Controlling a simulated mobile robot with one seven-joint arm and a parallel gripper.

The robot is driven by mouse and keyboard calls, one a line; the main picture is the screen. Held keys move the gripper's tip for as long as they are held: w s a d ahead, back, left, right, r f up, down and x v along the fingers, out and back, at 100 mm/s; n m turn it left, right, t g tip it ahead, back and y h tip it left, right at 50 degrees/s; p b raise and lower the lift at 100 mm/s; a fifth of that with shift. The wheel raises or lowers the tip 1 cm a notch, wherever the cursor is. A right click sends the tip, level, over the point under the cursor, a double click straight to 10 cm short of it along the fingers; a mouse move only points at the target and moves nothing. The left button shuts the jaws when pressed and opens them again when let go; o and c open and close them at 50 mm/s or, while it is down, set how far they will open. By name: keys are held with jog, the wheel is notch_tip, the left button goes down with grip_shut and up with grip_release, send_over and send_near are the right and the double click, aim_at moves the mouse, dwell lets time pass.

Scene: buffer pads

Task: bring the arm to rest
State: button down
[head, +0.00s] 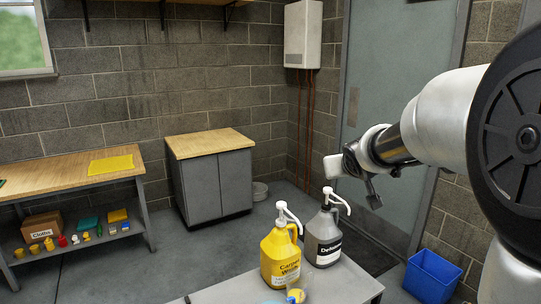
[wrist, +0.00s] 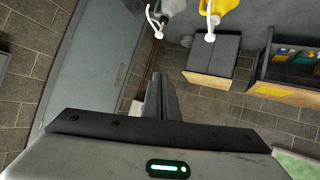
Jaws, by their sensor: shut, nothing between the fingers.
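My gripper (head: 373,199) hangs in the air at the end of my arm, right of and a little above the pump bottles in the head view. In the wrist view its two fingers (wrist: 161,78) are together, with nothing between them. A yellow pump bottle (head: 279,258) and a grey pump bottle (head: 322,240) stand upright side by side on a light grey surface. Both show partly at the top edge of the wrist view, the grey one (wrist: 172,8) and the yellow one (wrist: 222,5). My gripper touches neither bottle.
The light grey surface (head: 345,285) is at the front. A blue bin (head: 432,277) stands on the floor at right, near the grey door (head: 390,95). A cabinet (head: 216,180) and a workbench (head: 60,182) with a yellow pad (head: 111,165) stand at the back left. Floor between is clear.

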jog(key=s+a+f+g+p, duration=0.1)
jog(key=s+a+g+p, duration=0.1)
jog(key=s, duration=1.5)
jog(key=s+a+f+m+g+y+p, duration=0.1)
jog(key=s+a+g, duration=0.2)
jog(key=s, duration=1.5)
jog(key=shift+s+g+p, duration=0.3)
jog(key=shift+g+p, duration=0.05)
jog(key=shift+g, duration=0.35)
jog(key=shift+a+r, duration=0.1)
